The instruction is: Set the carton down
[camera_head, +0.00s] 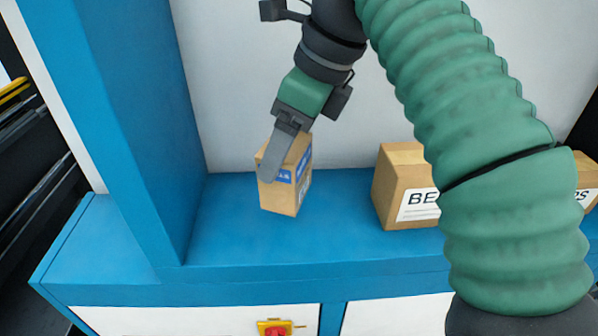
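A small brown carton (288,194) with a blue and white label band is over the blue shelf (340,240), left of centre. My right gripper (274,163) comes down on it from above. One grey finger lies across the carton's near left side; the other finger is hidden. The gripper appears shut on the carton. The carton looks slightly tilted, and its lower edge is at or just above the shelf; I cannot tell whether it touches. My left gripper is not in view.
A larger brown carton (391,191) with a white "BE" label stands to the right, partly behind my green-sleeved arm. Another carton (587,176) shows at the right edge. A blue post (140,130) stands left. A red knob (276,330) is below the shelf. Shelf front is clear.

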